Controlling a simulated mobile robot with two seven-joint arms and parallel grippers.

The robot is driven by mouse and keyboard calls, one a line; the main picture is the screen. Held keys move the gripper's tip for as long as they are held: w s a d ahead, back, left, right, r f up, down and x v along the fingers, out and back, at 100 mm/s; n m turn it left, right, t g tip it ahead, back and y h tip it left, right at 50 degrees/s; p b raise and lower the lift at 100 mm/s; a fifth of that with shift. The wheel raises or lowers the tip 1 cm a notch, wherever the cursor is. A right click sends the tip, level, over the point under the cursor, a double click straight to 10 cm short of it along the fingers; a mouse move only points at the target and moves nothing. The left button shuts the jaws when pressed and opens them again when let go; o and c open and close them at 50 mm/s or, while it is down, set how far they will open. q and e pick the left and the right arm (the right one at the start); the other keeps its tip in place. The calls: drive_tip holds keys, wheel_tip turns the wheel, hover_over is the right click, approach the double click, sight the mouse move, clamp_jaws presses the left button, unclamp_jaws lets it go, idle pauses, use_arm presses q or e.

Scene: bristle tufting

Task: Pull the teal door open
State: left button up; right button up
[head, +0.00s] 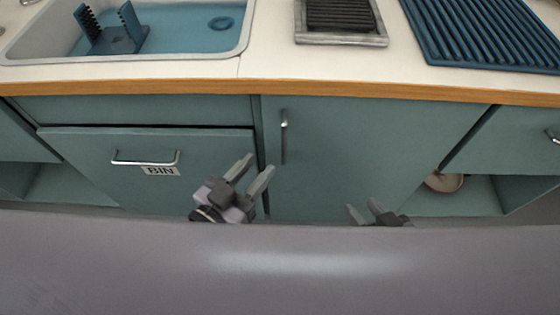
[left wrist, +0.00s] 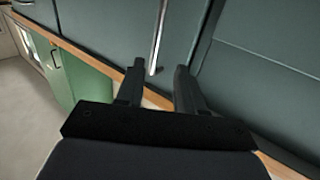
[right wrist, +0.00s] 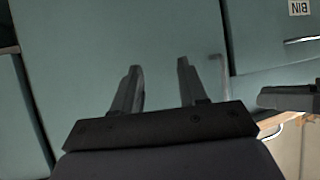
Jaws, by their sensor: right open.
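The teal door (head: 350,150) is the flat cabinet front in the middle of the head view, and it looks shut. Its upright metal handle (head: 284,135) is near its left edge. My left gripper (head: 257,167) is below and left of the handle, fingers apart and empty. In the left wrist view a metal bar handle (left wrist: 158,38) runs down toward the gap between the open fingers, with no grip on it. My right gripper (head: 362,205) is low in front of the door, right of the handle. Its fingers are open and empty in the right wrist view (right wrist: 158,68).
A bin drawer (head: 90,160) with a horizontal handle is left of the door. An open shelf with a bowl (head: 443,182) is at right. The wood-edged counter (head: 270,65) above holds a sink, a grey-framed tray (head: 340,40) and a blue ribbed mat (head: 485,35).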

use_arm(q)
drive_tip(key=b+x, duration=0.2)
drive_tip(key=x, duration=0.5)
drive_tip(key=shift+d, duration=0.35)
clamp_jaws()
